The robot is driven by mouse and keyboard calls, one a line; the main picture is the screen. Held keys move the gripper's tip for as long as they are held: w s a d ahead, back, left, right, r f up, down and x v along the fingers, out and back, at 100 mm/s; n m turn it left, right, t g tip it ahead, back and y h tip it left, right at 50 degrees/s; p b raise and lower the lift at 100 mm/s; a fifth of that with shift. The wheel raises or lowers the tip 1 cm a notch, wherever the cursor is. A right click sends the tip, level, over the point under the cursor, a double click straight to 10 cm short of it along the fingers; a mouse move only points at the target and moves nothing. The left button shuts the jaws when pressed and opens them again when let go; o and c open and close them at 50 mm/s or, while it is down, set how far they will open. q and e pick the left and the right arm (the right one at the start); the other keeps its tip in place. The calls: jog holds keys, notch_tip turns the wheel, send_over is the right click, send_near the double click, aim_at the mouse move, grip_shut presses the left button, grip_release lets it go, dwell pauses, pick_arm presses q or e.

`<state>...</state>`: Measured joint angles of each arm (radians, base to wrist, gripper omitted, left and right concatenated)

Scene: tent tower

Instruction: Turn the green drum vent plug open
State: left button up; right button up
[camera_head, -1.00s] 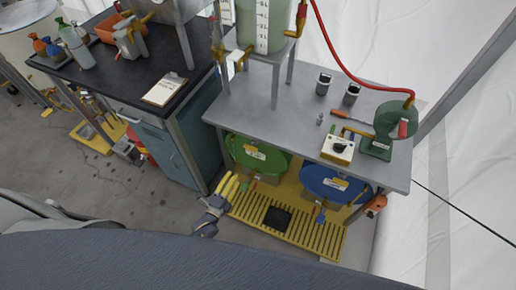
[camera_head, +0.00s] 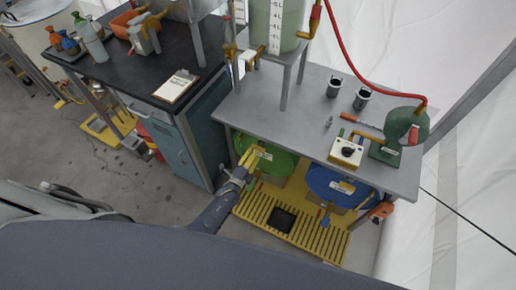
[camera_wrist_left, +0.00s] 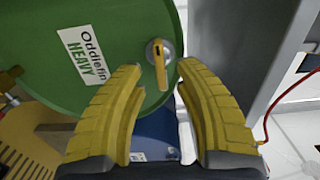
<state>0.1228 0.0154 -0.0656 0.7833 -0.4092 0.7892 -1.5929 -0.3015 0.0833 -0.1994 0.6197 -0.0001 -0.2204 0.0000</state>
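The green drum (camera_head: 284,164) lies on its side under the grey bench, with its end facing out. In the left wrist view the green drum (camera_wrist_left: 45,85) fills the upper left, with a label reading "Oddlefin HEAVY". Its vent plug (camera_wrist_left: 159,63) is a grey round fitting with a yellow lever hanging roughly downward, near the drum's right edge. My left gripper (camera_head: 248,157) is in front of the drum. In the wrist view its yellow fingers (camera_wrist_left: 160,70) are open, one each side of the lever, apparently not touching it. My right gripper is not in view.
A blue drum (camera_head: 326,183) lies to the right over a yellow slatted tray (camera_head: 262,207). The grey bench top (camera_head: 285,115) is above both drums. A grey bench leg (camera_wrist_left: 240,45) stands close right of my left gripper. A teal cabinet (camera_head: 205,125) is to the left.

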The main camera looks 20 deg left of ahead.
aim_at(258, 147)
pick_arm(q)
jog(key=shift+w+d, duration=0.2)
jog(key=shift+w, duration=0.8)
jog(key=shift+w+d, duration=0.2)
jog(key=shift+w, duration=0.75)
jog(key=shift+o, duration=0.4)
grip_shut()
